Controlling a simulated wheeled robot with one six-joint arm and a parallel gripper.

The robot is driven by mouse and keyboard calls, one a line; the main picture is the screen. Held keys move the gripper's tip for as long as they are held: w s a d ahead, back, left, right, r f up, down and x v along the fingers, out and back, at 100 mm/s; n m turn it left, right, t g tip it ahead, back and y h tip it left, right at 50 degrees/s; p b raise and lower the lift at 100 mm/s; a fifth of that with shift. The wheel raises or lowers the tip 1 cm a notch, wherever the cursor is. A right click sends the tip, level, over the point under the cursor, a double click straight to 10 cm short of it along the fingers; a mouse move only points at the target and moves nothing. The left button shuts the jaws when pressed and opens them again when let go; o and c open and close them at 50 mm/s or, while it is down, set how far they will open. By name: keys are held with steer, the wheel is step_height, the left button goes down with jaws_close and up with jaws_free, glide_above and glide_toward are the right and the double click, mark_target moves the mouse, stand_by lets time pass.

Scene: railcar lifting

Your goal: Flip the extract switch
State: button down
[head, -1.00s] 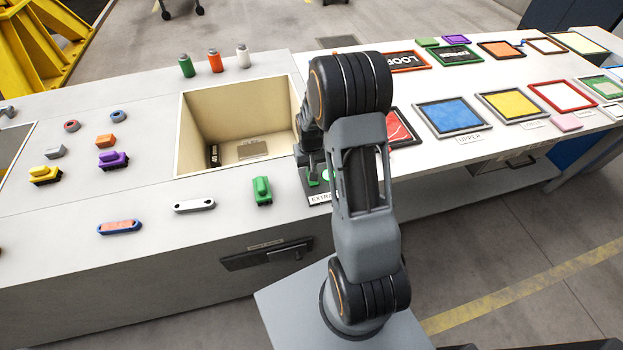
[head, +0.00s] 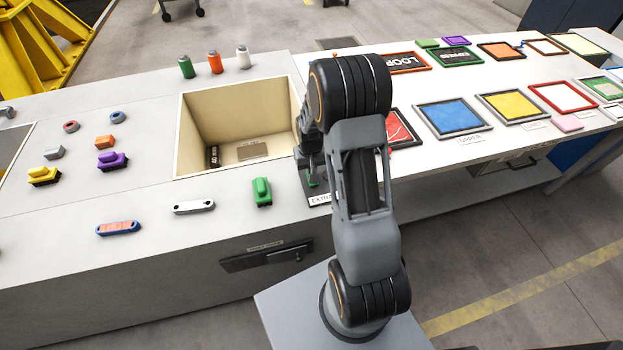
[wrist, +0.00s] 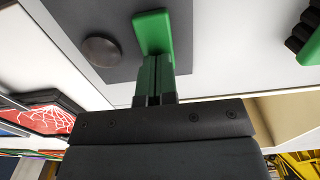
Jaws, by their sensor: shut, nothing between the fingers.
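The extract switch shows as a green lever (head: 312,183) on a dark plate, mostly hidden behind my arm in the head view. A partly covered label lies in front of it. In the wrist view the green lever (wrist: 152,32) stands out from the dark grey plate (wrist: 115,62), with a dark round knob (wrist: 102,51) beside it. My gripper (wrist: 154,62) is shut and empty, its fingertips right at the green lever. They look close to touching, but I cannot tell whether they touch. In the head view my gripper (head: 311,172) is down over the plate.
An open beige bin (head: 236,122) is sunk in the counter left of the switch. A green block-shaped piece (head: 262,192) and a white bar (head: 193,207) lie nearby. Framed coloured panels, including a blue one (head: 447,117), cover the right side.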

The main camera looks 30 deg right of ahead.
steer(key=shift+r+p, duration=2.1)
steer(key=shift+r, duration=1.25)
steer(key=s, duration=0.2)
steer(key=s+a+g, duration=0.1)
steer(key=shift+s+r, duration=0.2)
steer(key=shift+r, duration=0.05)
steer(key=s+a+r+n+t, duration=0.1)
steer(key=s+a+r, duration=0.3)
steer(key=r, duration=0.6)
steer(key=s+a+r+n+t, duration=0.1)
steer(key=s+a+r+t, duration=0.3)
steer(key=s+r, duration=0.4)
step_height(320, 180, up, 3)
steer(key=shift+s+a+r+t, duration=0.1)
steer(key=shift+s+a+t, duration=0.2)
steer(key=shift+s, duration=0.05)
steer(key=shift+d, duration=0.1)
